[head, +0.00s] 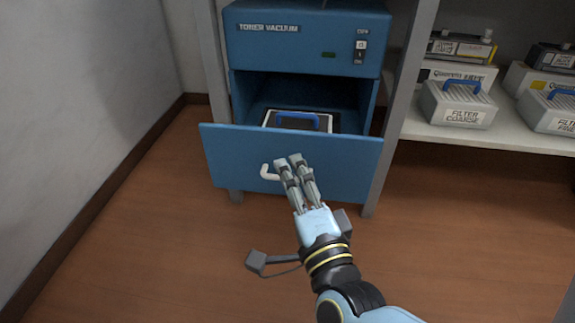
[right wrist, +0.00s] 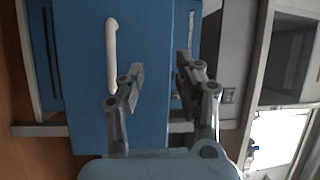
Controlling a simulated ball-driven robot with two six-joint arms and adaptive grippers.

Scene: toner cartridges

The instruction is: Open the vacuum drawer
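The blue toner vacuum (head: 303,38) stands in a grey frame, and its drawer (head: 338,160) is pulled out. A white curved handle (head: 268,172) is on the drawer front; it also shows in the right wrist view (right wrist: 112,55). My right gripper (head: 291,160) is in front of the drawer, just right of the handle. In the right wrist view its two fingers (right wrist: 159,75) are apart with nothing between them, and the handle lies outside them to the left. I cannot tell whether a finger touches the drawer front. My left gripper is not in view.
A filter with a blue handle (head: 298,121) lies inside the vacuum. A shelf (head: 500,133) at the right holds several filters, including one labelled coarse (head: 457,104). A grey wall (head: 85,110) is at the left. The wooden floor (head: 150,240) in front is clear.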

